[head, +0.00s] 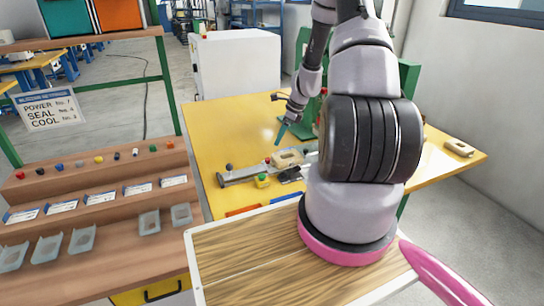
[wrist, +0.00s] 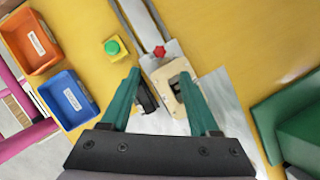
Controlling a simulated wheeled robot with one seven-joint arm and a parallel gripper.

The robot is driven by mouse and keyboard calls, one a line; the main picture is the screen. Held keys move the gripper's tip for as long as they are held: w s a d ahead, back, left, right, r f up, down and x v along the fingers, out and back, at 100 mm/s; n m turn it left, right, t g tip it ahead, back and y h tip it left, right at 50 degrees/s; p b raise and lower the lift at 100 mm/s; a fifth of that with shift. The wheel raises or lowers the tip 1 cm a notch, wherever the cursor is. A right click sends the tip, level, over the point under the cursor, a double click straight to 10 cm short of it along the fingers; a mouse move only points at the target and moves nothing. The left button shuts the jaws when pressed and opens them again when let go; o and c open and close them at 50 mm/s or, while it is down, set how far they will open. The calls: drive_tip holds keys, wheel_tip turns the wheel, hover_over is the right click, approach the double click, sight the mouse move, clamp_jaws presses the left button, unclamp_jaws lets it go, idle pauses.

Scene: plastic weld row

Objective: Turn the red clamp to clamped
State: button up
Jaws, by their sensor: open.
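The red clamp (wrist: 159,51) shows in the wrist view as a small red knob on the grey rail (wrist: 140,22), beside a beige block with an opening (wrist: 172,81). Its clamping position is too small to tell. In the head view the red clamp (head: 267,160) is a tiny red spot by the block (head: 287,158). My gripper (wrist: 160,76) is open with green fingers. Its fingertips appear on either side of the block in the wrist view, with the clamp just beyond them. In the head view my gripper (head: 281,133) is above the yellow table, apart from the clamp.
A green button on a yellow box (wrist: 113,47) stands left of the rail. An orange bin (wrist: 30,40) and a blue bin (wrist: 68,98) are farther left. A black part (wrist: 147,98) lies beside the block. A green fixture (wrist: 290,120) stands at right. Bare yellow table (wrist: 240,35) lies beyond.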

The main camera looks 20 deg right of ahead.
sight(268, 159)
drive_tip(key=x, duration=1)
drive_tip(key=shift+f, duration=0.15)
drive_tip(key=shift+c, duration=0.4)
clamp_jaws()
